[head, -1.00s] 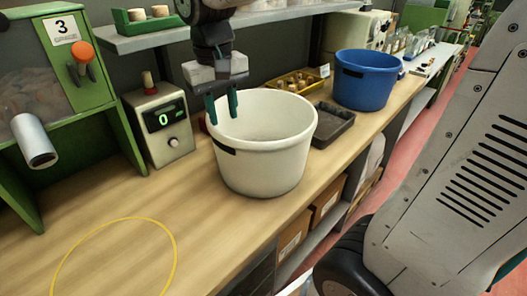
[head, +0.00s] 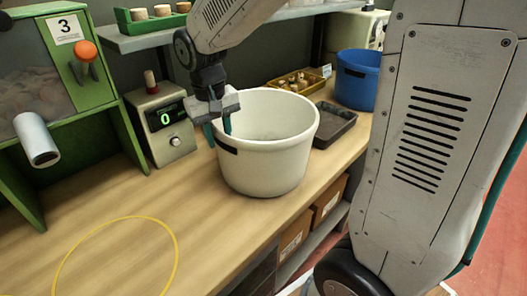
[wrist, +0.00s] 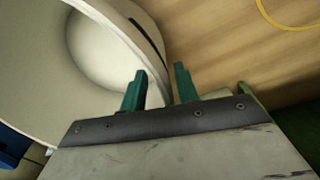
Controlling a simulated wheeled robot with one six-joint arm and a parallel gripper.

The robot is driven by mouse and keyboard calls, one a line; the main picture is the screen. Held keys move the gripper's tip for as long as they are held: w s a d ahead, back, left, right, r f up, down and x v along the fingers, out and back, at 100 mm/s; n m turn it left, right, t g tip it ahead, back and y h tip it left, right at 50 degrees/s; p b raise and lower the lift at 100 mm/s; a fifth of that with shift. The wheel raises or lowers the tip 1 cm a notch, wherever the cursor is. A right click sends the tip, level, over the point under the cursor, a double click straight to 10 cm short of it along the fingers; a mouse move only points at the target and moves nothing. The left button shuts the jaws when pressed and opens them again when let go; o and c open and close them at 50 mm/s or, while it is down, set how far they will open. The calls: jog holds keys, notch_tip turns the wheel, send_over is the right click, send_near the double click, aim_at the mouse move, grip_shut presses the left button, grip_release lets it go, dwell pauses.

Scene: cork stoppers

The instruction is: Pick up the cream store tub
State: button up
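The cream store tub (head: 265,168) stands upright on the wooden bench, wide and round, with a dark slot on its left side below the rim. Its inside looks empty where I can see it. My gripper (head: 218,137) is at the tub's left rim, fingers pointing down. In the wrist view the tub (wrist: 88,42) fills the upper left. The green fingers of my gripper (wrist: 160,70) are apart there, one over the tub's side and one over the bench, with the rim between them. I cannot tell whether either finger touches the tub.
A blue tub (head: 356,88) stands behind to the right. A dark tray (head: 333,125) and a yellow bin of corks (head: 298,82) are close behind the cream tub. A counter box (head: 162,120) stands to the left. The bench inside the yellow ring (head: 115,262) is clear.

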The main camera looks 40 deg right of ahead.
grip_shut()
jog(key=shift+r, duration=0.1)
